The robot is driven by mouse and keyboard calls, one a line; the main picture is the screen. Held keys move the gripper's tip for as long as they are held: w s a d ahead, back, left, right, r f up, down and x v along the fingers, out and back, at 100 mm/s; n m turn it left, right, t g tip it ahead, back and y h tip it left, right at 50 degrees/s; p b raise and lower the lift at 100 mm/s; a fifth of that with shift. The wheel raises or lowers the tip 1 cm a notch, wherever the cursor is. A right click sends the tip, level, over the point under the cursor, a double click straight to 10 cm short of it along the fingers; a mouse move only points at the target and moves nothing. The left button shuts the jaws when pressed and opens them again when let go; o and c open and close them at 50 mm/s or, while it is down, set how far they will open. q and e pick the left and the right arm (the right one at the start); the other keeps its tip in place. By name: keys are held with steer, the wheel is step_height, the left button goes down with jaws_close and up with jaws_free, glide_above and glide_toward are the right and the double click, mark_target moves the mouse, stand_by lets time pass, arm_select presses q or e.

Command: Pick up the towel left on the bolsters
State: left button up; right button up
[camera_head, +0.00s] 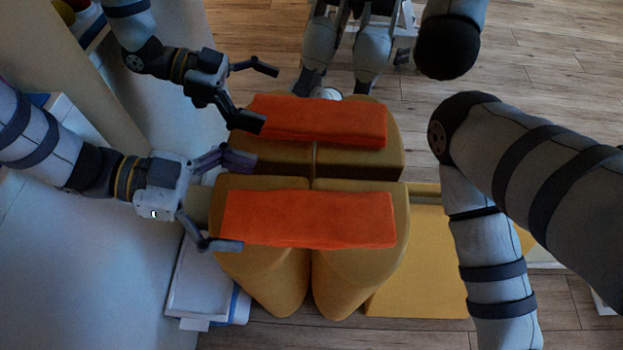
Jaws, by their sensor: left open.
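The orange towel (308,219) lies flat and folded across the top of two mustard bolsters (262,287) that stand side by side. My left gripper (236,203) is at the towel's left end. Its fingers are spread wide and nothing is held between them. One finger is near the bolsters' far edge; the other tip overlaps the towel's near left corner in the picture. I cannot tell whether it touches. My right arm comes in at the right and bends down out of the frame; its gripper is out of view.
Behind the bolsters, a second towel, bolsters, gripper and arms look like a mirror reflection. A yellow block (416,264) stands right of the bolsters. White and blue flat items (205,285) are at the left, by a pale surface (85,270). Wooden floor (570,318) shows at lower right.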

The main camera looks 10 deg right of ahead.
mark_target(297, 213)
arm_select(q)
steer(key=shift+w+d+f, duration=0.1)
steer(key=shift+d+f, duration=0.05)
steer(key=shift+d, duration=0.15)
steer(key=x, duration=0.6)
steer(key=shift+s+d+f, duration=0.1)
steer(key=shift+s+d, duration=0.2)
steer(key=shift+s, duration=0.05)
steer(key=c, duration=1.3)
